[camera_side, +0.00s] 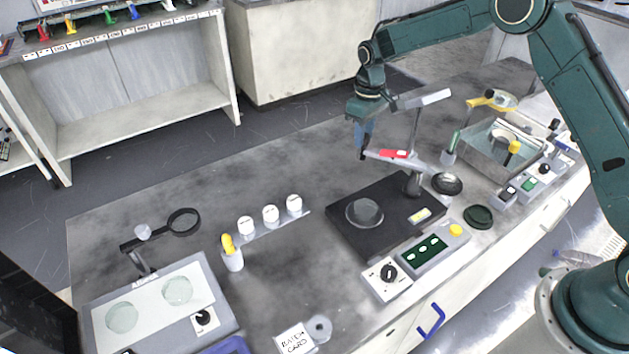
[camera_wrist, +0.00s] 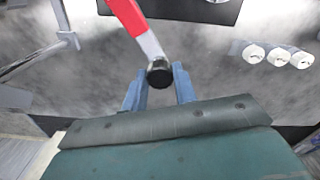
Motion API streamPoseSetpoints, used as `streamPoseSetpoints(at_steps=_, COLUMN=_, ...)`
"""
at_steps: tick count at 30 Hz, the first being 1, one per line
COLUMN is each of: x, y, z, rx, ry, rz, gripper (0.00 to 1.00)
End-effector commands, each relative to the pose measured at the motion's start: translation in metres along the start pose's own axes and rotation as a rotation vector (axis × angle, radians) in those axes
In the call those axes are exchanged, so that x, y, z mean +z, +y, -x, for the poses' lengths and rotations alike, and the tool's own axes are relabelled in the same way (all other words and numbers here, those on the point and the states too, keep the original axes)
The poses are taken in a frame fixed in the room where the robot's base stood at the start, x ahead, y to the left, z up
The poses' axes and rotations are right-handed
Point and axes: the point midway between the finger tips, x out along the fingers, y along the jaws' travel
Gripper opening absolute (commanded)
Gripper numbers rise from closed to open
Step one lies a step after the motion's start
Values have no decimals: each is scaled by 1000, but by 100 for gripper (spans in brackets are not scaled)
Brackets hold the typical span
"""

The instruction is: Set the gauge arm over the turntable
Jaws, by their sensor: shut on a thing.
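The gauge arm (camera_side: 425,166) is a light grey bar with a red section, reaching left from an upright post on the black turntable base (camera_side: 345,234). The turntable (camera_side: 365,212) is a round grey disc on that base. The bar lies behind the disc in the side view, not over it. My gripper (camera_side: 362,150) is at the bar's free end. In the wrist view the red and white gauge arm (camera_wrist: 130,18) ends in a black knob between the fingers of my gripper (camera_wrist: 158,84), which is shut on it. The base shows only partly there.
Three white capped jars (camera_side: 270,215) stand left of the base, with a yellow-topped holder (camera_side: 232,258) nearby. A lamp-lit plate box with magnifier (camera_side: 183,220) is at front left.

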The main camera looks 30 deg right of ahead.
Motion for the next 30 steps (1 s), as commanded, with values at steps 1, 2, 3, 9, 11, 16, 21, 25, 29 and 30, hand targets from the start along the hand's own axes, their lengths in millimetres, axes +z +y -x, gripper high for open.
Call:
streamPoseSetpoints(at_steps=1, x=1, y=-3, z=0, rx=0, ry=-1, rz=19, gripper=0)
streamPoseSetpoints(at_steps=2, x=2, y=-5, z=0, rx=0, ry=-1, rz=30, gripper=0)
streamPoseSetpoints(at_steps=3, x=2, y=-7, z=0, rx=0, ry=-1, rz=49, gripper=0)
streamPoseSetpoints(at_steps=9, x=9, y=-25, z=1, rx=0, ry=-1, rz=175, gripper=0)
streamPoseSetpoints(at_steps=11, x=12, y=-31, z=1, rx=0, ry=0, rz=223, gripper=0)
streamPoseSetpoints(at_steps=16, x=24, y=-50, z=1, rx=0, ry=-1, rz=375, gripper=0)
streamPoseSetpoints(at_steps=21, x=40, y=-68, z=1, rx=0, ry=0, rz=537, gripper=0)
streamPoseSetpoints(at_steps=25, x=53, y=-79, z=1, rx=0, ry=0, rz=659, gripper=0)
streamPoseSetpoints(at_steps=29, x=67, y=-88, z=1, rx=0, ry=0, rz=773, gripper=0)
streamPoseSetpoints(at_steps=30, x=71, y=-90, z=1, rx=0, ry=0, rz=804, gripper=0)
